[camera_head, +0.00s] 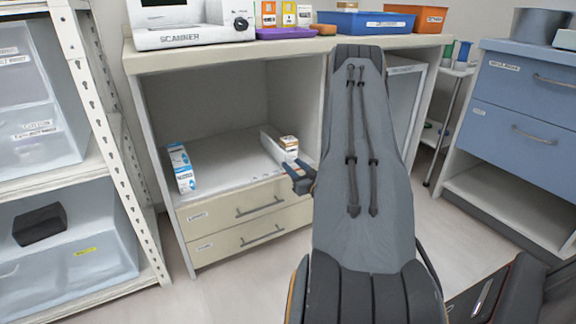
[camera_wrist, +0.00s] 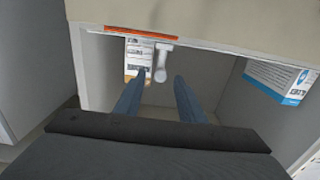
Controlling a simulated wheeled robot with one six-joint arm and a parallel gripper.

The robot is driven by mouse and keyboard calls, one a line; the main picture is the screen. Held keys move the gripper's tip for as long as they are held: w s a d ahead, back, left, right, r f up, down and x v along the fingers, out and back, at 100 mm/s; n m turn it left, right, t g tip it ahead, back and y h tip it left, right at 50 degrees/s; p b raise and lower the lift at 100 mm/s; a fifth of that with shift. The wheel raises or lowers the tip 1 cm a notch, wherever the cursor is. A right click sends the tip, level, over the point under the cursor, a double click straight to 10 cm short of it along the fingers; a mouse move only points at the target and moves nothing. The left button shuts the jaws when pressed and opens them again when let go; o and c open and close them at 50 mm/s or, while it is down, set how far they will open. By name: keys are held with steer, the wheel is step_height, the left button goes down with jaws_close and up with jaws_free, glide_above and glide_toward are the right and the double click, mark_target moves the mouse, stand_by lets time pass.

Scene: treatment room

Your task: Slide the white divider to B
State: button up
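The white divider (camera_head: 271,147) looks like a low upright panel on the right part of the cabinet's open shelf. A small white and brown box (camera_head: 289,143) is close to its right side. In the wrist view a pale upright piece (camera_wrist: 162,63), probably the divider's front end, stands beside a labelled box (camera_wrist: 139,58). My gripper (camera_head: 301,178) is at the shelf's front edge. In the wrist view its two blue fingers (camera_wrist: 155,88) are apart, with nothing between them, pointing towards the pale piece. I cannot make out a letter B.
A blue and white carton (camera_head: 182,168) stands at the shelf's left side; it also shows in the wrist view (camera_wrist: 281,82). The shelf (camera_head: 220,158) between carton and divider is clear. Drawers (camera_head: 247,208) are below, and a countertop (camera_head: 290,49) with a scanner (camera_head: 190,22) is above.

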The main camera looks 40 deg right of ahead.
mark_target(290, 162)
steer(key=shift+b+x, duration=0.45)
steer(key=shift+x, duration=1.5)
jaws_close()
